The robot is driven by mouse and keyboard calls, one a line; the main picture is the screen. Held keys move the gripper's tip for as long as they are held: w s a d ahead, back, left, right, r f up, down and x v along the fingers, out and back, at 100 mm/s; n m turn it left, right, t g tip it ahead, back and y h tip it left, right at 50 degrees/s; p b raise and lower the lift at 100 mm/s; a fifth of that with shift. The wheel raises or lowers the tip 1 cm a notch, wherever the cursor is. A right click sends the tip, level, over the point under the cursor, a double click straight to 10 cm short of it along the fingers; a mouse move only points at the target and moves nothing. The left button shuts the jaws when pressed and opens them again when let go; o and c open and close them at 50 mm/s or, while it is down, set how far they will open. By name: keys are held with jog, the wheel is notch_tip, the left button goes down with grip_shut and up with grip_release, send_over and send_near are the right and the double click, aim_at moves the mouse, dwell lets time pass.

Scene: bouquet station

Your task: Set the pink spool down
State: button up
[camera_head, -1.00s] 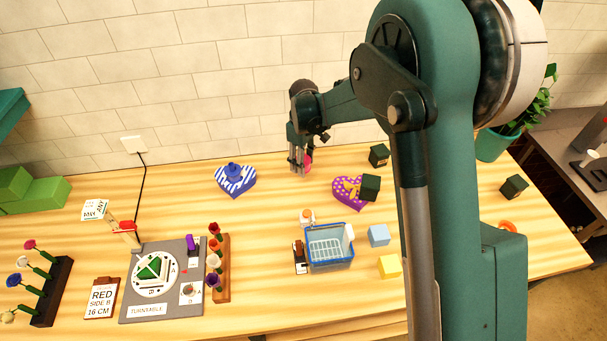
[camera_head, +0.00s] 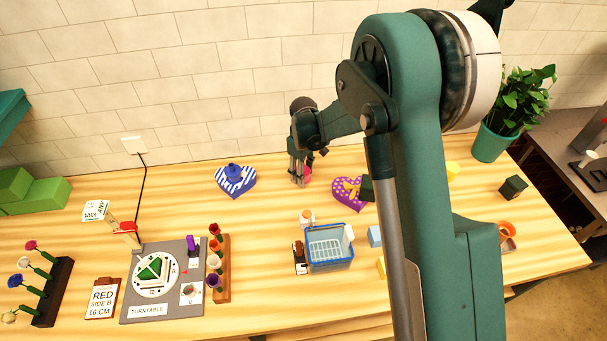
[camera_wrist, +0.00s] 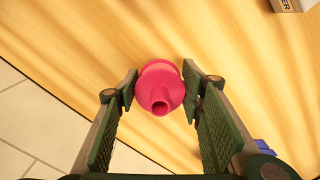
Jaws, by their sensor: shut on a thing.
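The pink spool (camera_wrist: 160,86) sits between the two fingers of my gripper (camera_wrist: 161,88) in the wrist view, its narrow end toward the camera. My gripper is shut on it. In the head view the spool (camera_head: 307,174) shows as a small pink patch beside the fingers of my gripper (camera_head: 299,172), near the back of the table, between the blue striped heart and the purple dotted heart. I cannot tell whether the spool touches the table.
A blue striped heart (camera_head: 246,186) holds a blue spool (camera_head: 233,172). A purple dotted heart (camera_head: 343,193) lies to the right, with a dark green cube (camera_head: 367,188) by it. A blue basket (camera_head: 331,262) stands in front. Bare wood surrounds my gripper.

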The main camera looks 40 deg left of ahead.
jog(key=shift+f, duration=0.25)
jog(key=shift+f, duration=0.15)
jog(key=o, duration=0.9)
notch_tip(320, 180, up, 12)
jog(key=shift+r+b, duration=0.15)
jog(key=shift+b, duration=0.2)
dwell(0.7)
jog(key=shift+d, duration=0.1)
dwell(0.4)
